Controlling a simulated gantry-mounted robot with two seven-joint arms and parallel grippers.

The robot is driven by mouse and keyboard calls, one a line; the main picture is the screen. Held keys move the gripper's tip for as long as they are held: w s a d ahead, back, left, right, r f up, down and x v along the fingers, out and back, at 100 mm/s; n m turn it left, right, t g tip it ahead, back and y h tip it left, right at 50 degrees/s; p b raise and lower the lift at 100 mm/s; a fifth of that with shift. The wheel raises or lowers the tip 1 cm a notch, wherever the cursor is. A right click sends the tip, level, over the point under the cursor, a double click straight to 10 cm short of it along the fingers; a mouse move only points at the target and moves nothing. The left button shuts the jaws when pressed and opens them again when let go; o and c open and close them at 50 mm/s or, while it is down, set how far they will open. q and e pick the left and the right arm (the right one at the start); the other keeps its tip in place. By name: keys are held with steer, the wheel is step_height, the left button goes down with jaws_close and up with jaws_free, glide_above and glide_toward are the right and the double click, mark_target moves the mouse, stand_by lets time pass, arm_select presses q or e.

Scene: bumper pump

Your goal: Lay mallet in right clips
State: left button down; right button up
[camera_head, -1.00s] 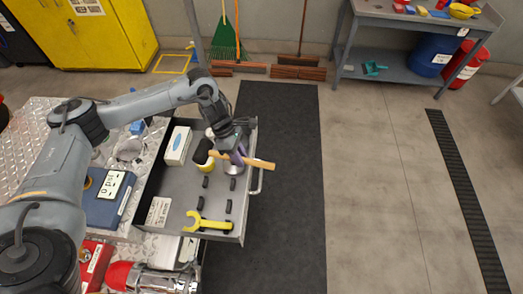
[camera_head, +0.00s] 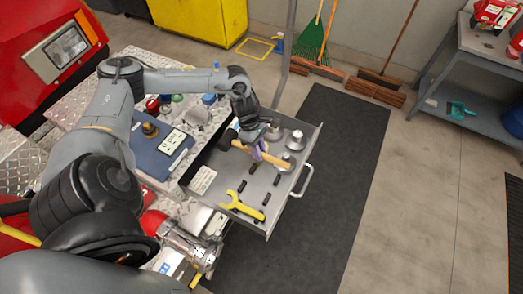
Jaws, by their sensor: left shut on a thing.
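The mallet has a black head (camera_head: 229,138) and a pale wooden handle (camera_head: 276,162). My left gripper (camera_head: 256,151), with purplish fingertips, is shut on the handle near its middle. The mallet lies roughly level over the open grey drawer (camera_head: 219,177), its head to the left and its handle end toward the drawer's right side. Several small black clips (camera_head: 277,180) stand on the drawer floor, in front of the mallet and apart from it in the picture. A yellow wrench (camera_head: 242,207) lies near the front clips. My right gripper is not in view.
Silver metal pieces (camera_head: 295,142) stand at the drawer's back right. A blue case (camera_head: 157,150) sits on the metal bench left of the drawer. A chrome and red tool (camera_head: 186,243) lies below it. The dark floor mat (camera_head: 330,190) right of the drawer is clear.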

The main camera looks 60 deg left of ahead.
arm_select(q)
step_height(320, 180, down, 9)
steer(key=b, duration=0.6)
steer(key=shift+f, duration=0.1)
steer(key=shift+f+b, duration=0.8)
steer(key=shift+b, duration=0.1)
steer(key=shift+a+r, duration=0.1)
steer(key=shift+f+b, duration=0.7)
steer(key=shift+b, duration=0.2)
stand_by(0.4)
steer(key=c, duration=0.6)
jaws_free()
steer(key=shift+c, duration=0.2)
steer(key=shift+r, duration=0.1)
